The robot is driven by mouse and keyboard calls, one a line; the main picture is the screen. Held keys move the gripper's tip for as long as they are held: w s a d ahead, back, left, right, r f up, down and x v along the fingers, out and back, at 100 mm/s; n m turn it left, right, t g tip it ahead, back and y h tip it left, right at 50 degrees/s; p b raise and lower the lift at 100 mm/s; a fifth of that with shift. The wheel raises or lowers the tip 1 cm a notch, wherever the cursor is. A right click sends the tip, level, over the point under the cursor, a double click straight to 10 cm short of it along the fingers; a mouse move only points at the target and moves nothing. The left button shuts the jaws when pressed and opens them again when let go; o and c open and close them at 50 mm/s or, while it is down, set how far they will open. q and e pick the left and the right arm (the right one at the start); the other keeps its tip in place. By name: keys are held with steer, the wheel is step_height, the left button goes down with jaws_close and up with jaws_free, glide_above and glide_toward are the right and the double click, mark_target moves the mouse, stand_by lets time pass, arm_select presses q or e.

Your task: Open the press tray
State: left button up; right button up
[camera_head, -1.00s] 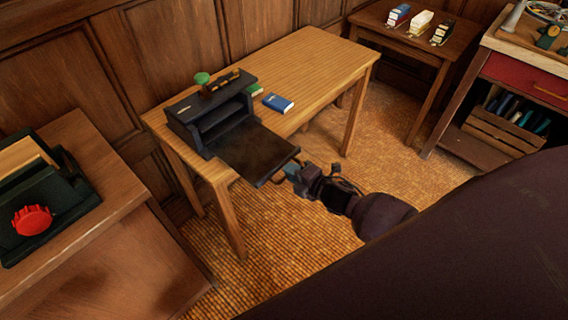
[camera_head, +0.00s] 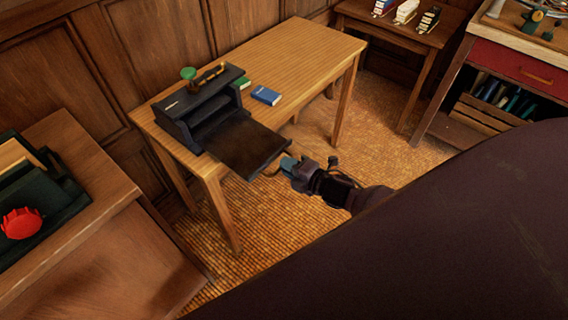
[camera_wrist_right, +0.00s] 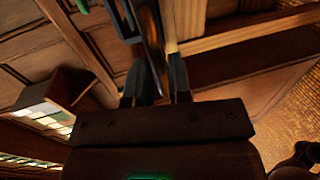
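The press (camera_head: 200,108) is a dark box with a green knob on the wooden table. Its flat dark tray (camera_head: 243,146) is drawn out toward the front, past the table's edge. A thin curved handle (camera_head: 272,168) shows at the tray's front edge. My right gripper (camera_head: 286,164) is at this front edge, by the handle. In the right wrist view its two fingers (camera_wrist_right: 160,88) stand apart, with a thin dark brown edge (camera_wrist_right: 151,40) between them and a gap beside it. My left gripper is not in view.
A side desk (camera_head: 90,170) with a red-knobbed device (camera_head: 22,222) stands at left. A red-drawer cabinet (camera_head: 515,68) stands at right. Floor before the table is clear.

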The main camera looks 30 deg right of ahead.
steer(key=v, duration=0.9)
stand_by(0.4)
steer(key=s+a+f+m+g+h, duration=0.1)
steer(key=s+m, duration=0.4)
steer(key=m, duration=0.5)
steer(key=s+a+f+m+g+h, duration=0.2)
steer(key=s+m+h, duration=0.2)
steer(key=m, duration=0.7)
steer(key=shift+s+f+h, duration=0.2)
steer(key=shift+s+h, duration=0.1)
steer(key=shift+s, duration=0.45)
